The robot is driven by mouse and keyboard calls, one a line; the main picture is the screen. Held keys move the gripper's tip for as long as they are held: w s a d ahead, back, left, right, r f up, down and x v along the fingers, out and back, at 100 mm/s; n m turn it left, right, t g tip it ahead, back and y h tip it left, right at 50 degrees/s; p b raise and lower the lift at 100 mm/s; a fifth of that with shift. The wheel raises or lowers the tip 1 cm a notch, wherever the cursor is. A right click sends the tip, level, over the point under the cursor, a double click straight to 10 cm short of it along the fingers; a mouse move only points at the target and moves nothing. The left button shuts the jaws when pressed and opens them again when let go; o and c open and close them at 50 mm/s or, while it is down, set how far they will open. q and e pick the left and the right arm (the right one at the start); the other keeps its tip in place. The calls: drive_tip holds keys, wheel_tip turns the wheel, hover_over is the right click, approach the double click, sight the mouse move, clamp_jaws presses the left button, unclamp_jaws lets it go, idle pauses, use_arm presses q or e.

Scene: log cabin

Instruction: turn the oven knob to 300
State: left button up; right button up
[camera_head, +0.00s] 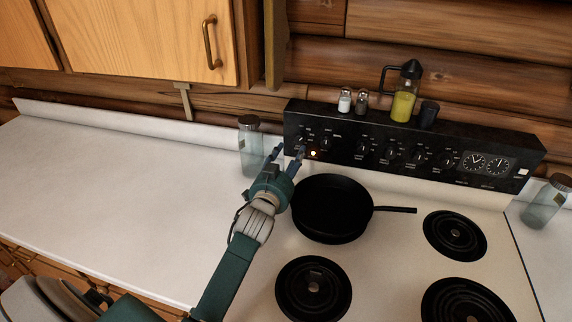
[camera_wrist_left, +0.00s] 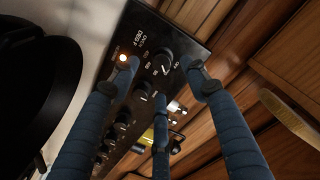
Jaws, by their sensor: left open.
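The black oven control panel (camera_head: 400,151) runs along the back of the stove, with several knobs. In the left wrist view, a black knob (camera_wrist_left: 163,65) with a white pointer mark sits near small lettering. The number its pointer is at cannot be read. My left gripper (camera_head: 288,152) is at the left end of the panel and hides part of the knobs there. In the left wrist view, its blue fingers (camera_wrist_left: 160,78) are spread, with the knob seen between them. Whether any finger touches it cannot be told. My right gripper is not in view.
A small orange light (camera_head: 313,153) glows beside the gripper. A black pan (camera_head: 331,209) sits on the stove below the panel. A glass jar (camera_head: 249,146) stands just left of the gripper. Shakers (camera_head: 345,100) and an oil bottle (camera_head: 403,104) stand on the panel.

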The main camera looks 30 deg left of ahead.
use_arm(q)
drive_tip(key=shift+v, duration=2.2)
drive_tip(key=shift+f, duration=0.1)
